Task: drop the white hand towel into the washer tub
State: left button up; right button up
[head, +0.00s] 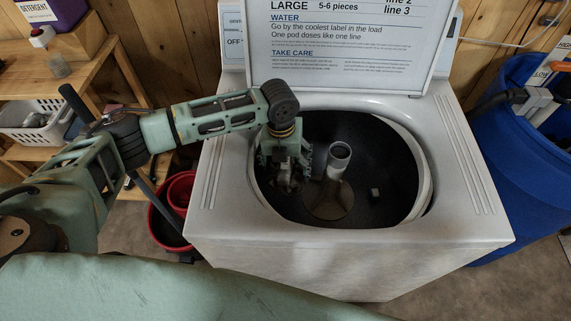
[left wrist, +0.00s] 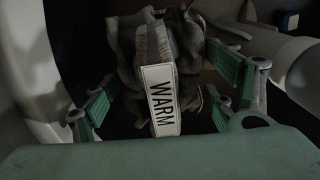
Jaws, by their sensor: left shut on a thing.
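The washer tub (head: 400,135) is a dark, round opening in the white washer, with a pale central post (head: 337,162). My left gripper (head: 290,180) reaches down inside the tub opening, at its left side, left of the post. In the left wrist view it is shut on a crumpled cloth, the hand towel (left wrist: 126,65), which looks grey in the shade. A white tag reading WARM (left wrist: 161,100) hangs from the towel between the fingers. In the head view the towel is mostly hidden by the gripper. My right gripper is not in view.
The washer lid (head: 345,60) stands open behind the tub. A small pale piece (head: 375,192) is inside the tub at right. A blue bin (head: 520,190) stands at right, red buckets (head: 165,225) at left. Wooden shelves hold a white basket (head: 30,133).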

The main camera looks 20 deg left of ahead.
pick_arm(q)
jog(key=o, duration=1.3)
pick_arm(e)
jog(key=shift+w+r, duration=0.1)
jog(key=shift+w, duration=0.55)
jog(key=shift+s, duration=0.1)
pick_arm(q)
jog(key=shift+r, duration=0.2)
notch_tip(320, 180, up, 10)
jog(key=shift+f, duration=0.15)
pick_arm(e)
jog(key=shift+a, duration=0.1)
